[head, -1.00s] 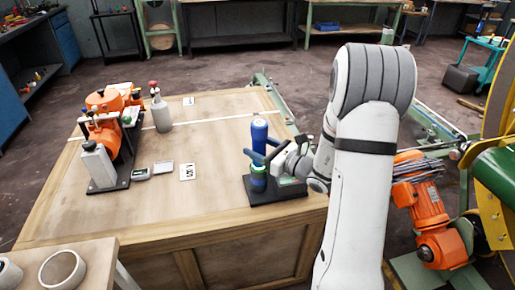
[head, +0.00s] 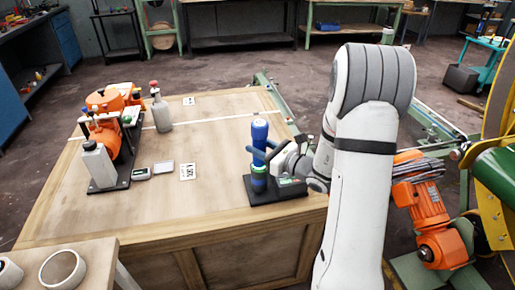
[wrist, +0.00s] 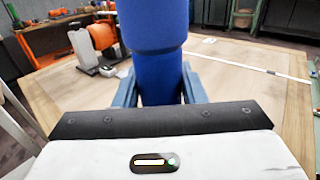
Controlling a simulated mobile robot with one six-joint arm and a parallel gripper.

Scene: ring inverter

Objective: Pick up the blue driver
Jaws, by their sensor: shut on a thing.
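The blue driver (head: 260,135) stands upright at the right front of the wooden table, in or on a black base (head: 290,193). Its lower part has a green band. My gripper (head: 260,154) reaches in from the right and is shut on the driver at mid-height, one finger on each side. In the wrist view the driver (wrist: 152,25) rises between the two blue-grey fingers (wrist: 158,88), and its top runs out of the picture. The driver's bottom is hidden in the wrist view. I cannot tell any gap between driver and base.
The wooden table (head: 150,215) is mostly clear in the middle. A white label card (head: 188,172) and small grey boxes (head: 163,168) lie left of the base. A grey bottle (head: 160,112) and an orange machine (head: 107,130) stand farther left. An orange motor (head: 425,205) is at right.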

